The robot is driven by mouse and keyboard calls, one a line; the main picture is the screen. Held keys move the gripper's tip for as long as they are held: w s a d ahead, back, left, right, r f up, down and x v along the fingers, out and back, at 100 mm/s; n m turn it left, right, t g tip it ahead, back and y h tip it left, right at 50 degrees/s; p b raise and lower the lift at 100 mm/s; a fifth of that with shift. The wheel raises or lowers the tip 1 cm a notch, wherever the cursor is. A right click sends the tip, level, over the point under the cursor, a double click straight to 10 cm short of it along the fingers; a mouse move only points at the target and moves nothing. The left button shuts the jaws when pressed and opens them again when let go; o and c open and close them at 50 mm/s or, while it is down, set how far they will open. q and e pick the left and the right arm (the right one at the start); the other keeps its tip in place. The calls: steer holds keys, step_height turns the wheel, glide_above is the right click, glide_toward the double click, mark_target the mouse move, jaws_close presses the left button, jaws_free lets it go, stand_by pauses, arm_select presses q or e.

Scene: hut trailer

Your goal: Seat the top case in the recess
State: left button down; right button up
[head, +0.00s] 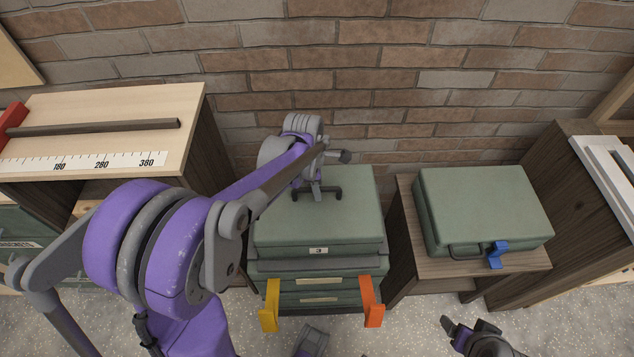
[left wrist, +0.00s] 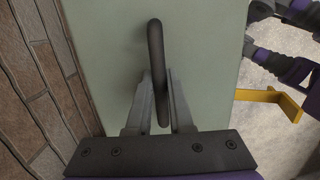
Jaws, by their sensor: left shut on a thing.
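The green top case (head: 350,215) is at the top of a stack of green cases in the middle of the head view. A small pale label is on its front. My left gripper (head: 317,190) is shut on the dark handle on its lid. In the left wrist view, the handle (left wrist: 155,40) runs between the fingers of my left gripper (left wrist: 160,80), over the plain green lid (left wrist: 100,45). The recess is hidden under the case, so I cannot tell how far the case sits in it. A dark gripper, probably my right (head: 460,332), is low at the right, clear of the stack.
A yellow bracket (head: 269,305) and an orange bracket (head: 372,303) stand at the stack's front. Another green case (head: 485,208) with a blue latch (head: 497,253) lies on a wooden stand at right. A ruled bench (head: 100,115) is at left. A brick wall (head: 400,70) closes the back.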

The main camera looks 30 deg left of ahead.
arm_select(q)
steer(key=shift+f, duration=0.75)
steer(key=c, duration=0.8)
jaws_free()
